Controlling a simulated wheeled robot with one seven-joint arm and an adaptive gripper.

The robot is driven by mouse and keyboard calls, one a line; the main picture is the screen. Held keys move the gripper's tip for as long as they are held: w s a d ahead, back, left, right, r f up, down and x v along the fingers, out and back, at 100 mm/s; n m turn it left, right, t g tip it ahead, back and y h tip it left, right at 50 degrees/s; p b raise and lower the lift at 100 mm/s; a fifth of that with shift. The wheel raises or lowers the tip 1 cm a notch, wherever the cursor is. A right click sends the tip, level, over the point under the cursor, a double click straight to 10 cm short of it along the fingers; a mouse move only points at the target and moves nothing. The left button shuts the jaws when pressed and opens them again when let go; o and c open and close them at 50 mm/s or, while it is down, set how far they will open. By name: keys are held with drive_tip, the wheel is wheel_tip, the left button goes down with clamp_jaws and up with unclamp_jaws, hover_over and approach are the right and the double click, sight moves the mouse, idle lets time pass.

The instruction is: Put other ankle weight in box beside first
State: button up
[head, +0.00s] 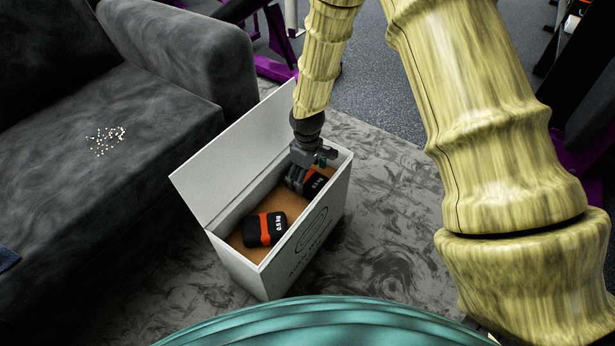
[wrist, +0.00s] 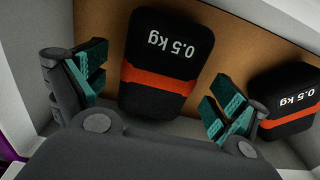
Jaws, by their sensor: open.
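A white box (head: 241,277) with its lid standing open is on the rug. One black ankle weight with an orange band (head: 264,229) lies on the brown box floor at the near left end. The other ankle weight (head: 315,182) lies at the far right end, partly hidden by my gripper (head: 299,181). My gripper reaches down into the box above this far weight. In the wrist view the open, teal-padded fingers (wrist: 155,95) stand on either side of one weight (wrist: 158,62), apart from it. The other weight (wrist: 290,100) shows at the right, beyond the right finger.
The raised lid (head: 235,155) stands on the box's left side, near the dark grey sofa (head: 160,100). Box walls surround the gripper closely. Small pale crumbs (head: 107,140) lie on the sofa seat. The rug (head: 385,200) right of the box is clear.

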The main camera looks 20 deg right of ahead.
sight(307, 177)
wheel_tip(307, 177, up, 11)
drive_tip(key=p, duration=0.4)
drive_tip(key=shift+f, duration=0.15)
idle(1.0)
